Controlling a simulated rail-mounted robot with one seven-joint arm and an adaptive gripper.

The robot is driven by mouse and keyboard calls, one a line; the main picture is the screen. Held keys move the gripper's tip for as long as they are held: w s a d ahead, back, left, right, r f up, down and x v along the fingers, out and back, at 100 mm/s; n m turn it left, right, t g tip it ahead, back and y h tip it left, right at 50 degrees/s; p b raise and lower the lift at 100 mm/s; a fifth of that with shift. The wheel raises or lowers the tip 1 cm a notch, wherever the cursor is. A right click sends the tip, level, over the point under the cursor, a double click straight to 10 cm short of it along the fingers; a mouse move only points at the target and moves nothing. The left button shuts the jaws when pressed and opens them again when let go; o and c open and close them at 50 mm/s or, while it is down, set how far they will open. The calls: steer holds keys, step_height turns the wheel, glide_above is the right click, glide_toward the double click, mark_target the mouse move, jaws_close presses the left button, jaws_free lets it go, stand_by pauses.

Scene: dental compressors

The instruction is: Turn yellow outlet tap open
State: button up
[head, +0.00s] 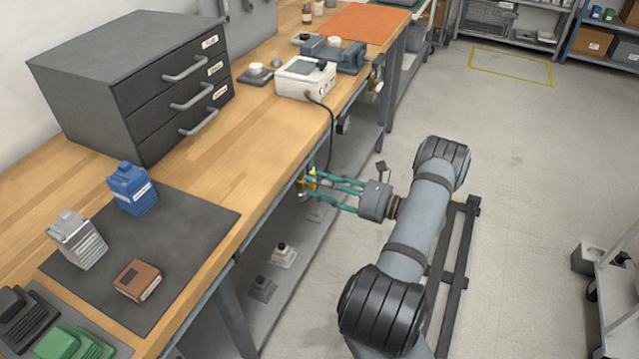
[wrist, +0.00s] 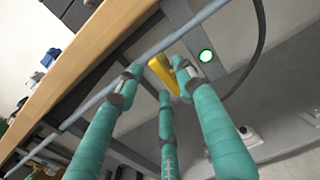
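The yellow tap (wrist: 162,73) shows in the wrist view as a flat yellow handle under the bench edge. In the head view only a small yellow part (head: 306,184) shows at the bench's front side, largely hidden by my fingers. My gripper (head: 318,185) has teal fingers reaching from the right toward the tap. In the wrist view my gripper (wrist: 157,82) is open, with its fingertips spread around the handle. The right fingertip is very near the handle; I cannot tell whether it touches.
A thin rail (wrist: 150,55) runs along the bench edge near my fingertips. A lower shelf (head: 290,285) lies beneath.

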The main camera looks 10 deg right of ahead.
steer(key=shift+c, duration=0.7)
steer(key=c, duration=0.7)
jaws_close()
steer(key=shift+d+m, duration=0.1)
steer(key=shift+m, duration=0.5)
steer(key=o, duration=0.8)
jaws_free()
steer(key=shift+o, duration=0.2)
